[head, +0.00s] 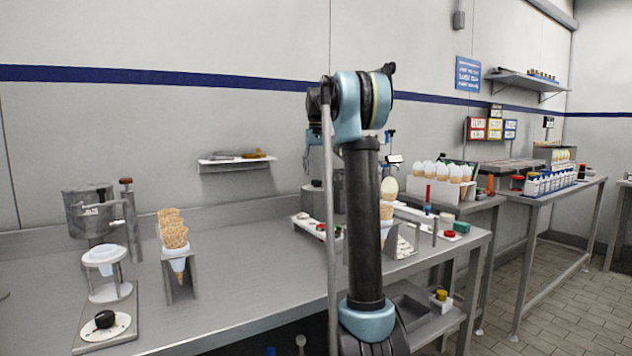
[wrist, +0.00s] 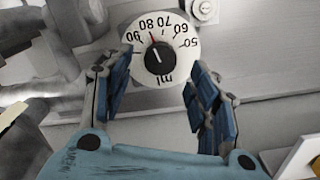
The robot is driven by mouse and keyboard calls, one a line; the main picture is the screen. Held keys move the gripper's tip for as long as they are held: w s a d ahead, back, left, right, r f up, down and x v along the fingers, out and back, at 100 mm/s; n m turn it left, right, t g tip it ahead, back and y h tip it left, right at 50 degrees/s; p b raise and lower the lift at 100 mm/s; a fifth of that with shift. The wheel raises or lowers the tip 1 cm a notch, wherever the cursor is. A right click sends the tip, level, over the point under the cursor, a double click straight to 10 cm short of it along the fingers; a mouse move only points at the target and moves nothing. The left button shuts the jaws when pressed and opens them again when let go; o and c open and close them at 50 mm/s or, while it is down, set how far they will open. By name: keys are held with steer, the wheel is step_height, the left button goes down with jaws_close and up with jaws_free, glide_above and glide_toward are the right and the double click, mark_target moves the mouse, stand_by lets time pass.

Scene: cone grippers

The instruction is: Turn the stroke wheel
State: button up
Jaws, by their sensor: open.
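The stroke wheel (wrist: 176,68) is a white disc with a black hub in the wrist view. It bears "ml" and numbers from 50 to 90, upside down in the picture. My gripper (wrist: 157,78) is open, with one blue-padded finger to the left of the wheel and one to the right. The fingers frame the wheel's lower part; I cannot tell whether they touch it. In the head view my arm hides the gripper, and I cannot make out this wheel.
A steel bench (head: 235,270) carries a cone holder (head: 180,278) and a machine with a black-knobbed dial (head: 104,322) at the left. A rack of white-topped cones (head: 440,188) stands at the right. A wall shelf (head: 235,165) hangs behind. The bench's middle front is clear.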

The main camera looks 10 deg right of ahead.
mark_target(317, 183)
steer(key=shift+f, duration=1.95)
steer(key=c, duration=1.1)
